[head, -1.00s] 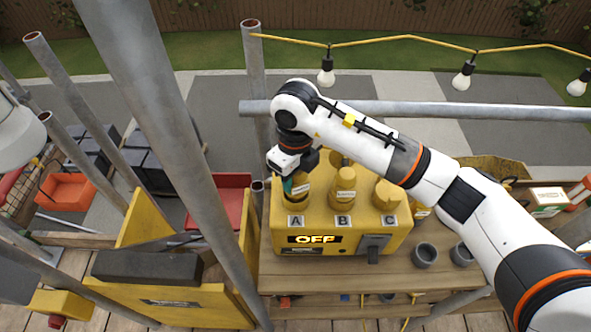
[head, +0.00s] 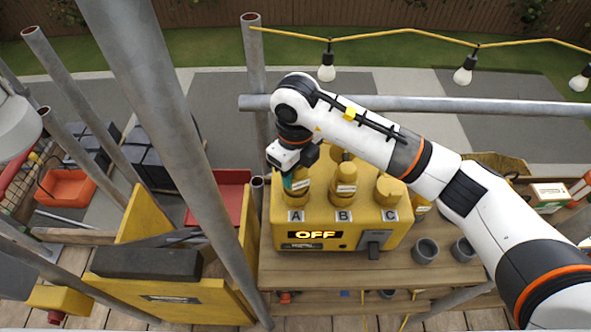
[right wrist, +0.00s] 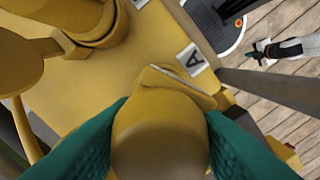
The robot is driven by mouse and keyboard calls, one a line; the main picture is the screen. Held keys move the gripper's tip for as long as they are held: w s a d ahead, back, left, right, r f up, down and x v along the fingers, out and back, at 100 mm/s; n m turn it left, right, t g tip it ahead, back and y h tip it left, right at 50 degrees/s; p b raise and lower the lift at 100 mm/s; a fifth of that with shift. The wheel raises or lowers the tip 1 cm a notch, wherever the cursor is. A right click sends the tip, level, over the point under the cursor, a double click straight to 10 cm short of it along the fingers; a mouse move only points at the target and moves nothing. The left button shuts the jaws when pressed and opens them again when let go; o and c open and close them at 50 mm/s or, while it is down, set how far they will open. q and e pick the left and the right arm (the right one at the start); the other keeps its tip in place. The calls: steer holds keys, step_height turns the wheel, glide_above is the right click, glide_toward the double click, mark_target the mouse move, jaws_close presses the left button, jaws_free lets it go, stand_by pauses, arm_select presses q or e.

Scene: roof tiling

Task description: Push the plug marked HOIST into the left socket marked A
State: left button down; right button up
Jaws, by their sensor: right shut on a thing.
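The yellow distribution box (head: 275,235) stands on a wooden bench, with sockets lettered A, B and C along its front and a display reading OFF. My right gripper (head: 297,184) is over socket A, its teal fingers shut on a yellow plug (head: 297,198). In the right wrist view the plug (right wrist: 160,140) sits between both fingers, close to the A label (right wrist: 191,59). The writing on the plug is too small to read. I cannot tell how deep it sits; the gripper hides the joint. My left gripper (right wrist: 262,50) shows small in the right wrist view, its opening unclear.
A labelled yellow plug (head: 346,178) stands at B and a yellow round piece (head: 390,188) at C. A grey lever switch (head: 374,242) is on the box front. Grey cups (head: 425,251) stand to the right. A scaffold pole (head: 185,150) rises on the left.

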steer(key=shift+b, duration=0.3)
stand_by(0.7)
steer(key=shift+f+b, duration=0.6)
steer(key=o, duration=0.8)
steer(key=shift+r+p, duration=2.55)
steer(key=shift+r, duration=2.95)
